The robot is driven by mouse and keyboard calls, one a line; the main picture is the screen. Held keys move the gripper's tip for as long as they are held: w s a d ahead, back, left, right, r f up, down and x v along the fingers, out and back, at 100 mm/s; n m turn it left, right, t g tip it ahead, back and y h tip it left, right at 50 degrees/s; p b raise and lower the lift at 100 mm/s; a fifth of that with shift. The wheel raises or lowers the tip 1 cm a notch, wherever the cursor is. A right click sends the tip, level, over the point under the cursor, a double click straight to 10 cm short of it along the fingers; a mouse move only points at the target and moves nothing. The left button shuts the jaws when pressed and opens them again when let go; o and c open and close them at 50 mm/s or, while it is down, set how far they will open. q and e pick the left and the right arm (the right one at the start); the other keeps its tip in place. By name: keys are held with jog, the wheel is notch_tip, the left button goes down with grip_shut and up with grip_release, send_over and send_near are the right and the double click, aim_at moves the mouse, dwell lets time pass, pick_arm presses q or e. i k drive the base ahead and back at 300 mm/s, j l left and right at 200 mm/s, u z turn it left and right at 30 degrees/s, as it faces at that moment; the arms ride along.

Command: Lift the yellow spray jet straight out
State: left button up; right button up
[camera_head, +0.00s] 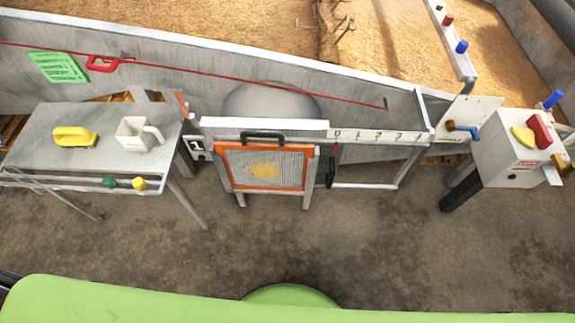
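Several yellow things show, and I cannot tell for sure which is the spray jet. A small yellow round-topped piece (139,184) sits at the front rail of the left table, to the right of a similar green piece (109,182). A larger yellow piece with a handle (75,137) lies on the tabletop. A yellow piece (523,136) is on the white box at the right. Neither of my grippers is in view.
The grey table (50,165) also carries a white handled jug (138,134). An orange-framed screen (264,166) stands mid-picture before a grey trough wall. The white box (505,150) stands at the right. The brown floor (330,250) in front is clear.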

aim_at(140, 185)
jog(key=u, duration=1.55)
jog(key=j+z, duration=0.1)
jog(key=j, duration=0.2)
jog(key=i+j, duration=0.15)
jog(key=j, duration=0.15)
jog(key=l+z, duration=0.05)
